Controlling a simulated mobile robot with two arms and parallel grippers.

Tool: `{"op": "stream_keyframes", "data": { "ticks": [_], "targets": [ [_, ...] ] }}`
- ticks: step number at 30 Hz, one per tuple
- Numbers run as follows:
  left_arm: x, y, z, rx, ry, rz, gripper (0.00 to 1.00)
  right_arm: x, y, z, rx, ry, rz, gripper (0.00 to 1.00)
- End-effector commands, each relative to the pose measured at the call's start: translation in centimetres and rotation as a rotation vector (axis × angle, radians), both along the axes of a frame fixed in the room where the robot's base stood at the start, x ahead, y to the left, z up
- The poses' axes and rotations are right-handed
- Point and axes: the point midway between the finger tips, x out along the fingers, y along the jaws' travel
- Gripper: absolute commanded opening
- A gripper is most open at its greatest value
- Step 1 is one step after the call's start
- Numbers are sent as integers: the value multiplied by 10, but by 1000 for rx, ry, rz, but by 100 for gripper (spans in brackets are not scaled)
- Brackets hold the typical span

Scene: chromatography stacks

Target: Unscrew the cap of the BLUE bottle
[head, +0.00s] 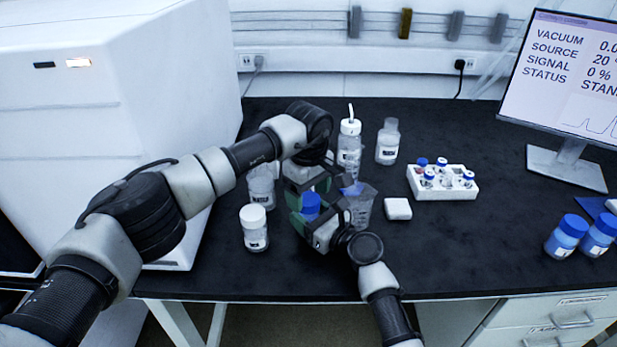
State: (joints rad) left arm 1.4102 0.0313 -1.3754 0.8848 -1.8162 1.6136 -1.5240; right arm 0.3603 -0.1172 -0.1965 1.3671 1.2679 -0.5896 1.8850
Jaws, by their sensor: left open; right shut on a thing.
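A blue screw cap (311,202) shows between my two grippers near the middle of the bench; the body of its bottle is mostly hidden by them. My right gripper (308,222) comes in from the lower right and is shut on this blue-capped bottle, low beside the cap. My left gripper (308,184) reaches in from the left and is open, pointing down just above and behind the cap. Whether its fingers touch the cap cannot be told.
A white-capped bottle (254,230) stands close left, and a clear beaker (361,208) close right. Clear bottles (387,142) stand behind. A white vial rack (450,185), a small white box (397,209) and two blue-capped blue bottles (566,238) are farther right. Front-right bench is clear.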

Motion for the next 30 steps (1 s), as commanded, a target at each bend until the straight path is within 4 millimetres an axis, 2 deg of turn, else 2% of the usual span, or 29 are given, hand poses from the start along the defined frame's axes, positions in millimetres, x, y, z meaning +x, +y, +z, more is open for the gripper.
{"op": "stream_keyframes", "data": {
  "ticks": [6, 14, 24, 28, 30],
  "targets": [
    [0, 0, -16, -1, -1, 0, 74, 0, 0, 0, 0, 1, 0, 0],
    [0, 0, -18, -1, -1, 0, 74, 0, 0, 0, 0, 1, 0, 0],
    [0, 0, -17, -1, -1, 0, 26, 0, 0, 0, -1, 1, 0, 0],
    [0, 0, -17, 0, -1, 23, 25, 0, 0, 0, -1, 1, 0, 0],
    [0, 0, -17, -1, -2, 95, 25, 0, 0, 0, -1, 1, 1, 0]
  ]
}}
